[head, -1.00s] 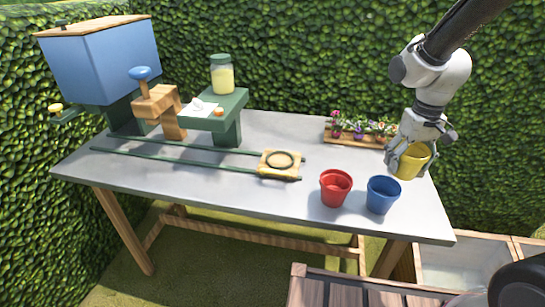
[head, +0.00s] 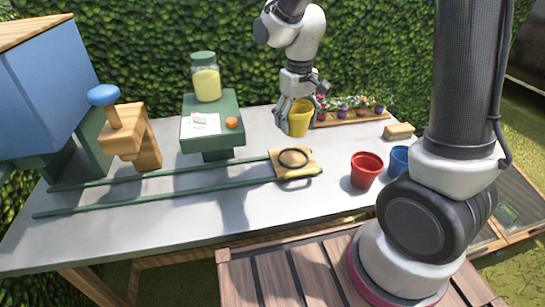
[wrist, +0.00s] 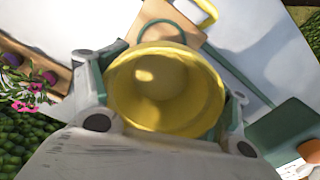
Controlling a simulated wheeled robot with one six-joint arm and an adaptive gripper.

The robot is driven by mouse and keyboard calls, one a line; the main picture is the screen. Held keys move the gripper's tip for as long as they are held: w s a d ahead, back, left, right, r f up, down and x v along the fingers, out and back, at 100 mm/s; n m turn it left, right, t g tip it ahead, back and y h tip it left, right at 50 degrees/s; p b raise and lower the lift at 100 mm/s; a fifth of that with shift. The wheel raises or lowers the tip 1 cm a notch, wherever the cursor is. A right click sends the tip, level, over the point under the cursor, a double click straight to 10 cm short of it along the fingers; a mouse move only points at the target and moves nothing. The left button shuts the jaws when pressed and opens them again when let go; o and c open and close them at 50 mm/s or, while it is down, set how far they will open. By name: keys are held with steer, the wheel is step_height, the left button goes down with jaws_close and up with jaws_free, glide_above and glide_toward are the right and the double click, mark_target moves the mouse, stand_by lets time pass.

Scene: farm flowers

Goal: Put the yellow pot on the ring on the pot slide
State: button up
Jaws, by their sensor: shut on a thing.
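The yellow pot (head: 299,120) is upright in my gripper (head: 297,108), which is shut on it above the table, just behind the pot slide. In the wrist view the pot (wrist: 160,92) fills the middle, with my fingers on both sides; it looks empty. The pot slide (head: 281,168) is a small wooden plate on two green rails. In the wrist view the ring (wrist: 137,33) is partly hidden behind the pot.
A red pot (head: 366,170) and a blue pot (head: 399,160) stand right of the slide. A flower tray (head: 349,118) lies at the back, near a small wooden block (head: 398,131). A green stand (head: 211,128) holds a jar (head: 206,80). The table between the rails is clear.

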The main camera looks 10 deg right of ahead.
step_height(320, 180, down, 10)
steer(key=shift+r, duration=0.1)
steer(key=shift+s, duration=0.1)
stand_by(0.3)
steer(key=o, duration=1.1)
